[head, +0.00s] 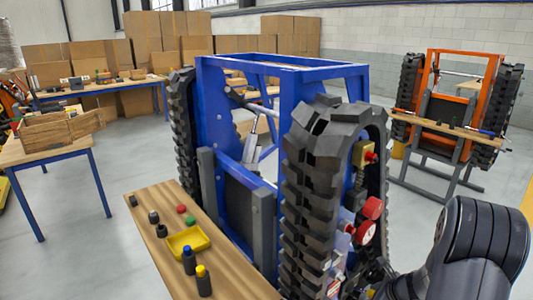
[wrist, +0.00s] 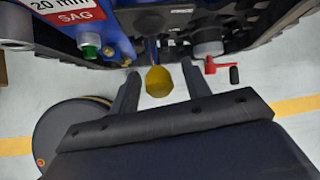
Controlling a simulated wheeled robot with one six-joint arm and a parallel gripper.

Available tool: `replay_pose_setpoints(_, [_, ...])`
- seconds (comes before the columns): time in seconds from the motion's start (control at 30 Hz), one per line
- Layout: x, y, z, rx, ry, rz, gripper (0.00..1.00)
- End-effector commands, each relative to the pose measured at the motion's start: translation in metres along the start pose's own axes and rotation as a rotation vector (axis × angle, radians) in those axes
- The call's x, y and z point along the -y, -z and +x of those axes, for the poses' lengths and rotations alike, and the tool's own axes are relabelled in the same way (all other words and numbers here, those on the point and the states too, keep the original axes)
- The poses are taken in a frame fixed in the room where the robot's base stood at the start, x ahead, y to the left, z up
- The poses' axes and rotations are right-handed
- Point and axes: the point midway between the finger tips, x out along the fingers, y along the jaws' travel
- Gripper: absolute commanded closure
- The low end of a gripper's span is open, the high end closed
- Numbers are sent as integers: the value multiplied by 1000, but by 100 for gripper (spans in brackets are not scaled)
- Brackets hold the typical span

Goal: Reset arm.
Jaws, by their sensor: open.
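My arm (head: 478,245) shows at the lower right of the head view, bent beside the blue tracked carrier (head: 222,110). My gripper (wrist: 160,74) is open in the wrist view, its two dark fingers pointing toward the carrier's side. A yellow knob-like piece (wrist: 159,82) shows between the fingers, with gaps on both sides. I cannot tell how far it is from the fingertips. The gripper's fingers are not clear in the head view.
Red round parts (head: 367,222) stick out of the carrier's side near my arm. A red-handled part (wrist: 214,66) and a green fitting (wrist: 89,51) flank the gripper. A wooden bench (head: 160,215) holds small parts and a yellow tray (head: 187,242). An orange carrier (head: 433,75) stands behind.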

Motion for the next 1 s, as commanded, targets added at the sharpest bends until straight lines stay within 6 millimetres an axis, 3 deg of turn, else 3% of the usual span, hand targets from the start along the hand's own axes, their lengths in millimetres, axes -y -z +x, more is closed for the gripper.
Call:
replay_pose_setpoints(0.37, [0, 0, -2, 1, 0, 0, 55])
replay_pose_setpoints(0.53, [1, -2, -14, -9, 0, -2, 55])
replay_pose_setpoints(1.0, [1, -2, -94, -9, 2, -1, 55])
